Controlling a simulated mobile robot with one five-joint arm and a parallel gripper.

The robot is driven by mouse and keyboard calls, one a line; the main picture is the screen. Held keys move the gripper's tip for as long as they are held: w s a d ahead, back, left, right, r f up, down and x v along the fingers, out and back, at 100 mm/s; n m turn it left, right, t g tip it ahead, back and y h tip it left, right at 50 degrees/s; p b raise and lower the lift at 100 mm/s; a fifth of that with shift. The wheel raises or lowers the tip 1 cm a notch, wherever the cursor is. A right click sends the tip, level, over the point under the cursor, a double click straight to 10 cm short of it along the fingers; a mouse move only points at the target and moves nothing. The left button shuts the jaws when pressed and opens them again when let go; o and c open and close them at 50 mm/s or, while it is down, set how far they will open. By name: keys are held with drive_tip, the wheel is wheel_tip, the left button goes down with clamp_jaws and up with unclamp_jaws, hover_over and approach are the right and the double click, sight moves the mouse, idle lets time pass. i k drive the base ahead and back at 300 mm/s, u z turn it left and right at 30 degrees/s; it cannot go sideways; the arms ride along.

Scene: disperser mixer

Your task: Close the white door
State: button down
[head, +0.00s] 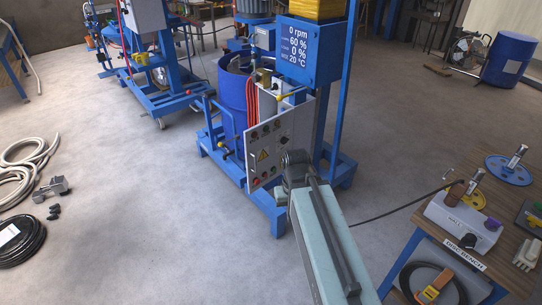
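The white door (270,152) is a control panel with several dark knobs, a yellow warning triangle and a red button. It stands ajar on the front of the blue disperser mixer (310,50), angled outward. Behind it, part of a pale cabinet interior (287,84) and red-orange wires show. My gripper (294,160) is at the door's lower right side, overlapping it in the picture. I cannot tell whether it touches the door. My arm hides its fingers, so their opening is not visible.
A blue drum (233,90) stands beside the door. Blue base legs (265,208) reach out below. The disc bench (462,242) with tools is at right, with a cable running to it. Hoses (25,160) lie at left.

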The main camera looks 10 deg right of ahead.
sight(263, 148)
drive_tip(key=i, duration=1.45)
drive_tip(key=u, duration=0.05)
drive_tip(key=k, duration=0.5)
drive_tip(key=u, duration=1.15)
drive_tip(key=k, duration=1.05)
drive_tip(key=u, duration=0.35)
drive_tip(key=i, duration=1)
